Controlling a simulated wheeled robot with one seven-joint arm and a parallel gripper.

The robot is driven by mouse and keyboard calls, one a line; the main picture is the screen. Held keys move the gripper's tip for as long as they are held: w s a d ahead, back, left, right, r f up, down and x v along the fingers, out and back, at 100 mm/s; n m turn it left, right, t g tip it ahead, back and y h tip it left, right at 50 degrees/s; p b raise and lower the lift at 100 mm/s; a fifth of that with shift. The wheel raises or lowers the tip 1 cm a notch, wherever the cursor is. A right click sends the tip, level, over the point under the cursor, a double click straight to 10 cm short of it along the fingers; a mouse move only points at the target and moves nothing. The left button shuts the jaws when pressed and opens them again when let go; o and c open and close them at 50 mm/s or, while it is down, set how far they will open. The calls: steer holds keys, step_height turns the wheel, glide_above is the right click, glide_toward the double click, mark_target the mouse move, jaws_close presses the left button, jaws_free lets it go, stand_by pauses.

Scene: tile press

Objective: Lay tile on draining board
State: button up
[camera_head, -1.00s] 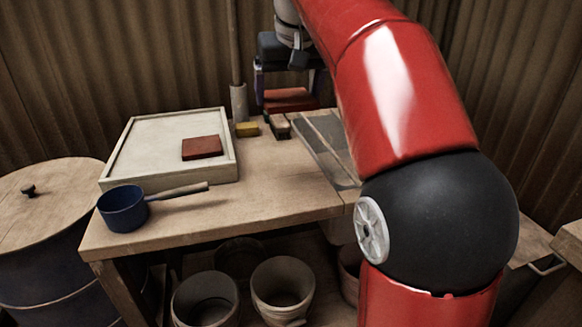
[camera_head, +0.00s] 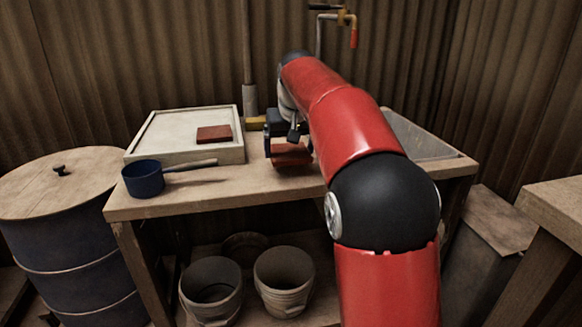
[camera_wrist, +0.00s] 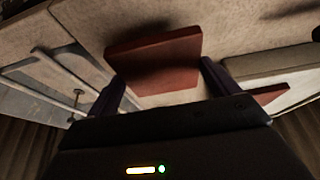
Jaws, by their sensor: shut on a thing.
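My gripper (camera_head: 287,143) is shut on a red-brown tile (camera_head: 291,155) and holds it over the table, to the right of the draining board. In the wrist view the held tile (camera_wrist: 155,62) sits between the two dark fingers, slightly tilted in the picture. The draining board (camera_head: 150,150) looks like a pale, shallow framed tray at the table's back left. Another red-brown tile (camera_head: 214,134) lies flat on its right part. In the wrist view the board's pale edge (camera_wrist: 265,58) is at the right, apart from the held tile.
A blue saucepan (camera_head: 143,180) stands in front of the board, its handle pointing right. A yellow block (camera_head: 256,123) and a pole (camera_head: 248,70) are behind. A sink (camera_head: 420,138) is at the right, beyond my arm. Buckets (camera_head: 284,281) stand below; a lidded barrel (camera_head: 60,225) is at left.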

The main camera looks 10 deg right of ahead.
mark_target(291, 154)
step_height(291, 154, down, 4)
steer(key=b, duration=0.2)
steer(key=shift+r+b, duration=0.1)
steer(key=shift+b, duration=0.3)
steer(key=shift+r, duration=0.15)
steer(key=o, duration=0.9)
steer(key=shift+f, duration=0.2)
steer(key=shift+o, duration=0.2)
steer(key=shift+r, duration=0.1)
